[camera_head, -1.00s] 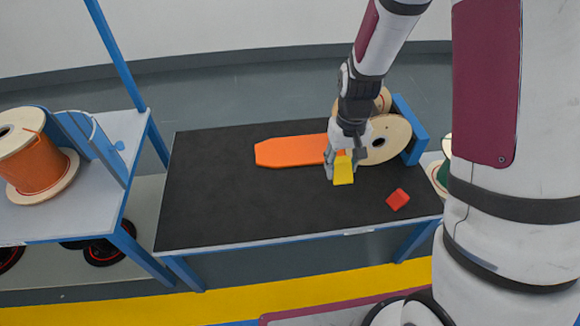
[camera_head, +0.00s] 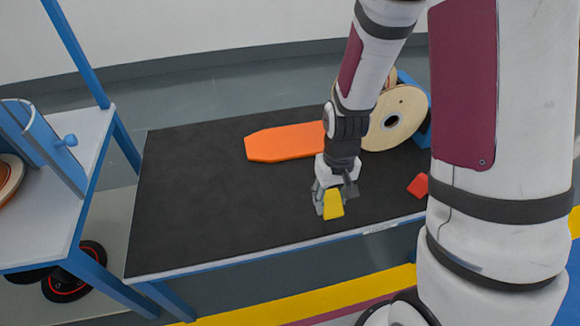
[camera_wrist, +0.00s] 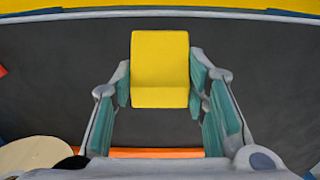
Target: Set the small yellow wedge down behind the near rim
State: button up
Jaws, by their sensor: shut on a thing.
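The small yellow wedge (camera_head: 333,205) is between the fingers of my gripper (camera_head: 335,196), over the dark table top near its front edge. In the wrist view the wedge (camera_wrist: 160,70) sits between the two teal-padded fingers of my gripper (camera_wrist: 160,88), with its far end pointing toward the near rim (camera_wrist: 160,14) at the top of the picture. In the head view the near rim (camera_head: 275,247) runs along the front of the table, a little below the wedge. I cannot tell whether the wedge's underside touches the table.
An orange board (camera_head: 285,142) lies behind my gripper. A red block (camera_head: 418,186) lies to the right. A wooden spool (camera_head: 393,118) stands at the back right. The left part of the dark table (camera_head: 205,200) is clear.

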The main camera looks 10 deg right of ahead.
jog(key=shift+a+f+b, duration=0.15)
jog(key=shift+f+b, duration=0.3)
jog(key=shift+f, duration=0.35)
jog(key=shift+w+a+f, duration=0.1)
jog(key=shift+w, duration=0.05)
jog(key=b, duration=0.4)
send_over(303, 179)
jog(key=shift+f, duration=0.7)
jog(key=shift+f+b, duration=0.95)
jog(key=shift+f, duration=0.8)
jog(key=shift+f, duration=0.15)
jog(key=o, duration=1.1)
jog(key=shift+o, duration=0.2)
notch_tip(303, 179, up, 12)
jog(key=p, duration=0.4)
jog(key=shift+r, duration=0.25)
